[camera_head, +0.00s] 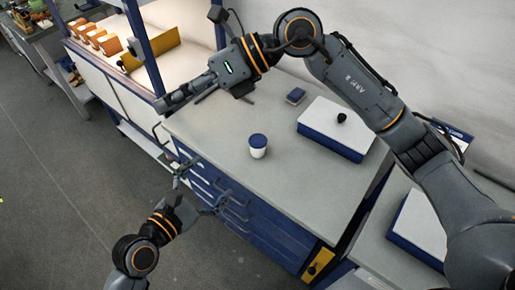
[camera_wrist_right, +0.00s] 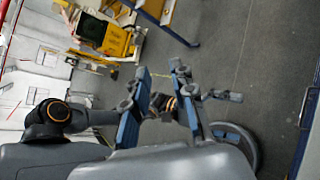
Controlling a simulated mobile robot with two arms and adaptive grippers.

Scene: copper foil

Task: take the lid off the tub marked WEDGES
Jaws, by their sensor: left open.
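A small white tub (camera_head: 258,153) with a blue lid (camera_head: 258,140) stands upright on the grey bench top. The lid sits on it, and no marking is readable at this size. My left gripper (camera_head: 200,187) is open and empty by the bench's front edge, left of and below the tub in the head view. My right gripper (camera_head: 183,98) is open and empty over the bench's far left corner, apart from the tub. Its two spread fingers show in the right wrist view (camera_wrist_right: 160,70), with nothing between the tips.
A white-topped blue box (camera_head: 318,116) with a black knob and a small blue block (camera_head: 295,96) stand on the bench (camera_head: 225,130). Blue drawers with handles are below. Orange bins (camera_head: 95,38) line a shelf behind. A yellow cart (camera_wrist_right: 112,38) shows in the wrist view.

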